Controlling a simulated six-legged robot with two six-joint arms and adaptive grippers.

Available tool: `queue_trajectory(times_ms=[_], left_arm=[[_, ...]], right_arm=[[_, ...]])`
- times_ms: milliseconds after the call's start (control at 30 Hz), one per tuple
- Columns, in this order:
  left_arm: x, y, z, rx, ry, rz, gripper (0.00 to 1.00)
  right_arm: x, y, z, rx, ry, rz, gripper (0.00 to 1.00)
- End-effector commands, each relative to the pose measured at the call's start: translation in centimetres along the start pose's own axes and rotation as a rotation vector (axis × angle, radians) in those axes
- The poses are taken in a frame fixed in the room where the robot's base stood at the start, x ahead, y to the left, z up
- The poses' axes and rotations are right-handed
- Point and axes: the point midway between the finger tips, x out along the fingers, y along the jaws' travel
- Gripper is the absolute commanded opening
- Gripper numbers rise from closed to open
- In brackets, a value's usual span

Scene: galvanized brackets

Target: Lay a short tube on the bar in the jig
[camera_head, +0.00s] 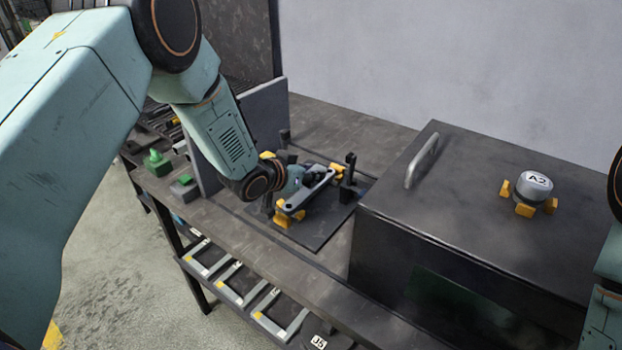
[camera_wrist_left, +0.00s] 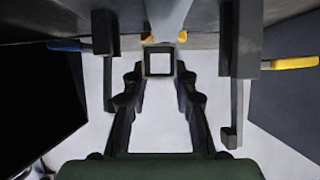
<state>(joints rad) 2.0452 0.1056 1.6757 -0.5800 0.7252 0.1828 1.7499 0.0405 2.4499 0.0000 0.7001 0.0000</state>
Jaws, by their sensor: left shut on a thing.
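My left gripper (camera_head: 308,180) is over the jig at the middle of the bench. In the left wrist view its dark fingers (camera_wrist_left: 160,75) are shut on a short square tube (camera_wrist_left: 159,61), whose open end faces the camera. The grey bar (camera_head: 293,207) lies in the jig on yellow supports (camera_head: 282,221), above a dark base plate (camera_head: 325,232). A grey bar-like length (camera_wrist_left: 168,14) shows just beyond the tube in the wrist view. I cannot tell whether tube and bar touch. The gripper partly hides the jig. My right gripper is out of view.
A dark cabinet (camera_head: 440,215) with a handle stands right of the jig; a round grey part marked A2 (camera_head: 534,186) sits on it among yellow blocks. Dark posts (camera_head: 348,172) rise beside the bar. An upright grey panel (camera_head: 262,112) is left. L-shaped brackets (camera_head: 240,290) lie below.

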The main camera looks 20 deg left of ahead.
Motion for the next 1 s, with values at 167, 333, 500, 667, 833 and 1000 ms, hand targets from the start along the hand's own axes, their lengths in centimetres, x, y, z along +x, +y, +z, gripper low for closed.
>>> queue_trajectory(times_ms=[167,333,500,667,833,1000], left_arm=[[1.06,-0.07,1.65,-0.001,0.002,-0.001,0.0],[1.14,-0.04,1.49,0.0,0.002,0.0,0.0],[1.33,-0.02,1.85,0.0,0.001,0.0,0.0],[1.26,-0.02,1.78,0.0,0.001,0.0,0.41],[1.25,-0.03,1.78,-0.001,0.001,0.0,0.5],[1.25,-0.03,1.78,0.0,0.001,0.0,0.5]], right_arm=[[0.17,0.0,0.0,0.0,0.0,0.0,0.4],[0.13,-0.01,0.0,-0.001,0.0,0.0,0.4],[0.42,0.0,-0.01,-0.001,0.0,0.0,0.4],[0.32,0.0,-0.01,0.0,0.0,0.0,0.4],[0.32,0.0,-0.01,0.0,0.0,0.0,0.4],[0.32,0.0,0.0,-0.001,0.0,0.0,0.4]])
